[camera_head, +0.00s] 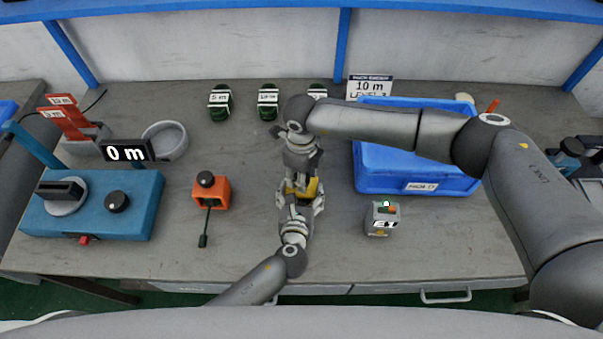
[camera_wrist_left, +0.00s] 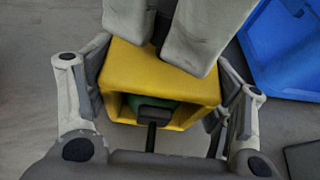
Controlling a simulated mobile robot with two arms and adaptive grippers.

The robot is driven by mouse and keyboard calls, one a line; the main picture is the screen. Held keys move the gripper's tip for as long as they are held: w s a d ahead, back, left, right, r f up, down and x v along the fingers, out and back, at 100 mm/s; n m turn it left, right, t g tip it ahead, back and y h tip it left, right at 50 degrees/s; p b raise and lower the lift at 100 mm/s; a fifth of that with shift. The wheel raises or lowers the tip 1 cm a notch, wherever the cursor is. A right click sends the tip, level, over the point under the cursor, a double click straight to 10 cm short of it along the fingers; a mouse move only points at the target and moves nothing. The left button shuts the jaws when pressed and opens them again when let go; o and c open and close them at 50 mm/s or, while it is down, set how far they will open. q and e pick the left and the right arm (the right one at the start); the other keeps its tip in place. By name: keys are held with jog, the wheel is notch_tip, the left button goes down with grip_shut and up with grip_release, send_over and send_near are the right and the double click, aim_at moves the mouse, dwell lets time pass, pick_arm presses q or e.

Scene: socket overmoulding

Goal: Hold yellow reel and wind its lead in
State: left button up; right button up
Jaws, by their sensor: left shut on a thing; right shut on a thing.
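The yellow reel (camera_head: 301,189) is between my two grippers near the middle of the bench. In the left wrist view, the yellow reel (camera_wrist_left: 160,80) is a boxy housing with an open front showing something green inside. Its black lead end (camera_wrist_left: 154,115) sits at this opening. My left gripper (camera_head: 299,203) is shut on the reel, with a finger on each side. My right gripper (camera_head: 302,174) comes down from above and is shut at the reel's top. Its fingers (camera_wrist_left: 180,35) hide most of what they grip, apparently the knob.
An orange reel (camera_head: 211,192) with a black knob and hanging lead stands left. A blue machine (camera_head: 137,205) with a "0 m" display is further left. A grey box (camera_head: 381,219) and blue crate (camera_head: 426,184) are right. Several green coils (camera_head: 220,103) line the back.

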pick_arm(q)
jog(key=shift+s+f, duration=0.2)
jog(key=shift+f, duration=0.05)
pick_arm(e)
jog(key=m, duration=0.7)
jog(key=shift+w+d+m, duration=0.1)
jog(key=shift+w+m, duration=0.15)
jog(key=shift+m, duration=0.05)
jog(key=m, duration=0.3)
jog(key=shift+m, duration=0.3)
jog(key=m, duration=0.3)
jog(key=shift+m, duration=0.3)
jog(key=m, duration=0.3)
jog(key=shift+m, duration=0.3)
jog(key=m, duration=0.3)
jog(key=shift+m, duration=0.4)
jog(key=m, duration=0.6)
jog(key=shift+r+m, duration=0.1)
jog(key=shift+m, duration=0.2)
